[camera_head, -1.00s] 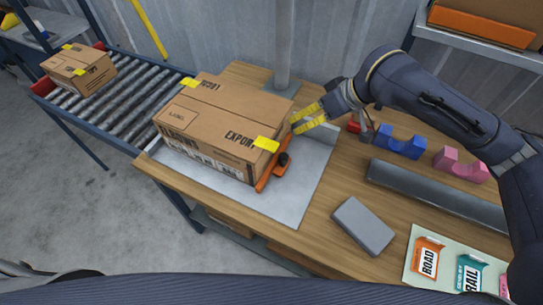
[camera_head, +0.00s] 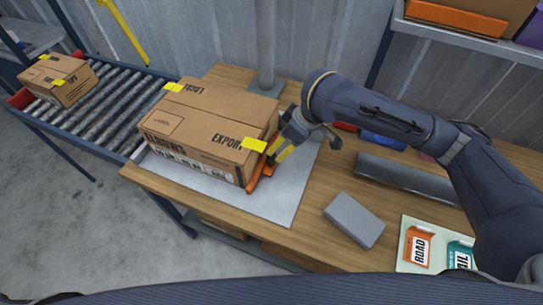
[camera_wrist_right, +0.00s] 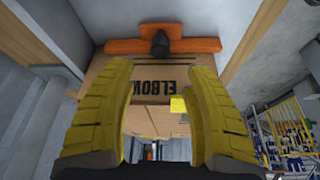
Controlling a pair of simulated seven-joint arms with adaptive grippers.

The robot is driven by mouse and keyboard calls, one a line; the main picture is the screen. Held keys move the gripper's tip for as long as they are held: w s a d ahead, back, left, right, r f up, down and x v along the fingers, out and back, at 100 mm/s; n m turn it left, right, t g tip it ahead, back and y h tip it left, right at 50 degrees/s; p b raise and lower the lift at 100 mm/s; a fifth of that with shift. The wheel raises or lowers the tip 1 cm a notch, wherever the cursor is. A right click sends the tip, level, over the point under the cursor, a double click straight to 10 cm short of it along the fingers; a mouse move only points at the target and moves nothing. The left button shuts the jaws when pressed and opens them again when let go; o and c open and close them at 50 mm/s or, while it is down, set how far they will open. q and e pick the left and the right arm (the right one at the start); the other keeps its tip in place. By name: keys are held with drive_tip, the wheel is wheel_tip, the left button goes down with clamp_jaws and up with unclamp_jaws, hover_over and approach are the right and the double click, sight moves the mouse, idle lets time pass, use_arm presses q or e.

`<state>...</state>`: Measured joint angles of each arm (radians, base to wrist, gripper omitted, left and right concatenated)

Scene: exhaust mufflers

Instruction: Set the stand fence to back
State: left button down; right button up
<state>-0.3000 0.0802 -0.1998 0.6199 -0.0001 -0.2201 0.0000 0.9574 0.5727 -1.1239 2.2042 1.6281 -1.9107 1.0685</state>
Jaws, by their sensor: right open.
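The stand fence is an orange bar (camera_head: 256,179) on the grey metal stand plate (camera_head: 272,202), along the right side of a large carton (camera_head: 210,125) marked EXPORT. In the right wrist view the orange bar (camera_wrist_right: 125,46) carries a black knob (camera_wrist_right: 160,42) at its middle, beyond my fingertips. My right gripper (camera_head: 274,154) is over the fence at the carton's right side, and hides the knob and part of the bar in the head view. Its yellow fingers (camera_wrist_right: 155,75) are apart with nothing gripped between them. My left gripper is not in view.
A roller conveyor (camera_head: 100,115) with a smaller carton (camera_head: 58,80) is at the left. A grey block (camera_head: 354,219), a long dark bar (camera_head: 405,178) and a label sheet (camera_head: 410,229) lie to the right. A metal post (camera_head: 266,45) stands behind the carton.

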sight(273, 156)
drive_tip(key=x, duration=1)
drive_tip(key=shift+f, duration=0.1)
clamp_jaws()
idle(0.3)
